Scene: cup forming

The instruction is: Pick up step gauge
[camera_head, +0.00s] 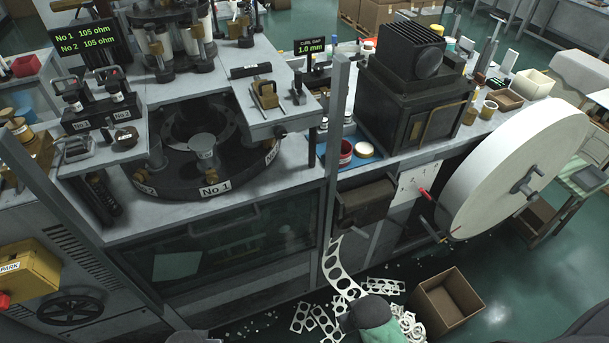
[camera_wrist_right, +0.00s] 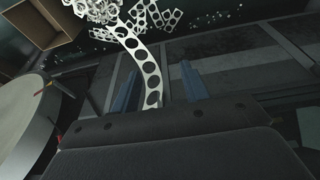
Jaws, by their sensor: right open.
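I cannot make out for certain which item is the step gauge. Small tools lie on the raised grey shelf in the head view: a tan block with a metal top (camera_head: 265,95), a small dark upright piece (camera_head: 298,92) and a flat black bar (camera_head: 250,70). My right gripper (camera_wrist_right: 158,88) is open and empty in the right wrist view, with its two bluish fingers apart. It points down toward the floor, away from that shelf. None of these tools shows in the wrist view. My left gripper is not in view.
A punched white strip (camera_head: 338,268) hangs from the machine to the floor scraps; it also shows beyond my fingers (camera_wrist_right: 150,70). A cardboard box (camera_head: 447,302) stands nearby. A large white reel (camera_head: 520,165) is at right. A grey post (camera_head: 334,140) rises beside the shelf.

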